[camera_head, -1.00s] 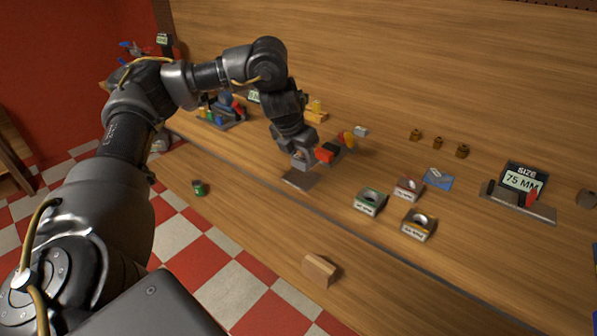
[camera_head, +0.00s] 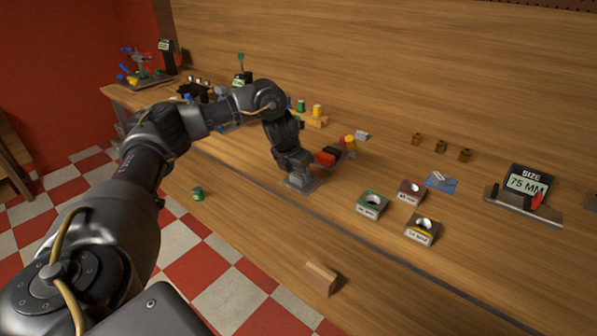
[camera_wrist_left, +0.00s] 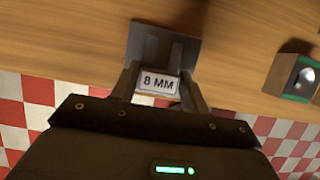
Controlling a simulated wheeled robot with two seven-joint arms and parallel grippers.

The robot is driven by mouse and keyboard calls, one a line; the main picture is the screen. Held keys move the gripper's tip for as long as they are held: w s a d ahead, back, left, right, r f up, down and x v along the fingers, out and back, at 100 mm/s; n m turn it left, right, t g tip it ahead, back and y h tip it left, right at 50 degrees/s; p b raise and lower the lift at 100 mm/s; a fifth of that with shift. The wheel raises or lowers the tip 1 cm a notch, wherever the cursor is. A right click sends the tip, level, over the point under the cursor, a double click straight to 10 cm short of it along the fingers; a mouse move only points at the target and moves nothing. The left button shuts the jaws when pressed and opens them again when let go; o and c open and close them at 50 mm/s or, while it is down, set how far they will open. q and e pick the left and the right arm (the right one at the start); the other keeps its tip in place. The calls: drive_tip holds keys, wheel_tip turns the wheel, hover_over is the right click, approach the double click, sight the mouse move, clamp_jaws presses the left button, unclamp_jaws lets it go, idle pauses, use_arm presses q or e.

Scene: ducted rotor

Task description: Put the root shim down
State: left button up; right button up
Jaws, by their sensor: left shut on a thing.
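My left gripper (camera_head: 299,177) is low over a flat grey plate (camera_head: 313,186) near the front edge of the bench. In the left wrist view, its two fingers (camera_wrist_left: 157,70) are shut on a small block with a white "8 MM" label, which I take to be the root shim (camera_wrist_left: 160,83). The grey plate (camera_wrist_left: 190,48) lies just past the fingertips there. The gripper hides most of the shim in the head view. I cannot tell whether the shim touches the plate. My right gripper is not in view.
A red and black part (camera_head: 326,158) stands right beside the gripper. Green (camera_head: 372,204), red (camera_head: 410,192) and yellow (camera_head: 422,229) labelled ring blocks stand to the right. A wooden block (camera_head: 321,278) and a green can (camera_head: 197,194) are nearer the front.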

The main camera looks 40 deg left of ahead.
use_arm(q)
drive_tip(key=shift+d, duration=0.1)
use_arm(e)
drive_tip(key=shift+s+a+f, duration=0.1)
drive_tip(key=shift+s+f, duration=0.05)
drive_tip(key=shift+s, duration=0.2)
use_arm(q)
drive_tip(key=o, duration=1)
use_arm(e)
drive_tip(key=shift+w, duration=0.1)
use_arm(q)
drive_tip(key=shift+s+r, duration=0.1)
drive_tip(key=shift+r, duration=0.3)
drive_tip(key=p+v, duration=0.3)
drive_tip(key=v, duration=0.8)
drive_tip(key=shift+s+r, duration=0.1)
drive_tip(key=shift+s, duration=0.05)
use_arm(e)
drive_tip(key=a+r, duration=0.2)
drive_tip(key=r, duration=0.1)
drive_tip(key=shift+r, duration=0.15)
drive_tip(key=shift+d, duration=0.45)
